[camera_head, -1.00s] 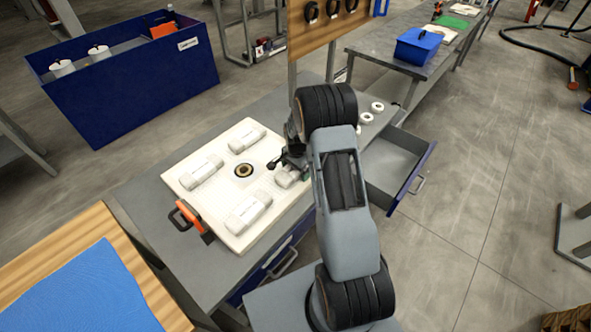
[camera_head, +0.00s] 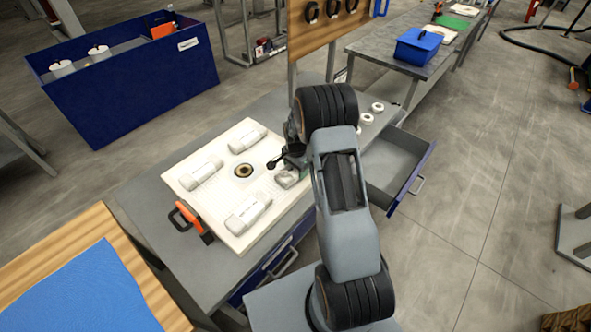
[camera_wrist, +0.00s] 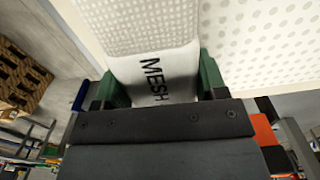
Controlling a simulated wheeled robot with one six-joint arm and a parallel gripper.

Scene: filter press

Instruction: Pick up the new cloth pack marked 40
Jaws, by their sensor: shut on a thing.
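A white cloth pack (camera_wrist: 150,72) with black letters reading MESH fills the upper middle of the wrist view. My gripper (camera_wrist: 163,82) has its green fingers on both sides of this pack and is shut on it. In the head view my gripper (camera_head: 287,166) is at the right corner of a white filter plate (camera_head: 215,212), with the held pack (camera_head: 290,179) partly hidden under it. I cannot tell whether the pack is clear of the plate. Three other white packs lie on the plate: one at the back (camera_head: 247,136), one left (camera_head: 200,169), one front (camera_head: 248,214). No number is legible.
Right of my arm is an open drawer (camera_head: 408,184). Several white rolls (camera_head: 365,119) lie behind my arm. A blue bin (camera_head: 130,83) stands at left.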

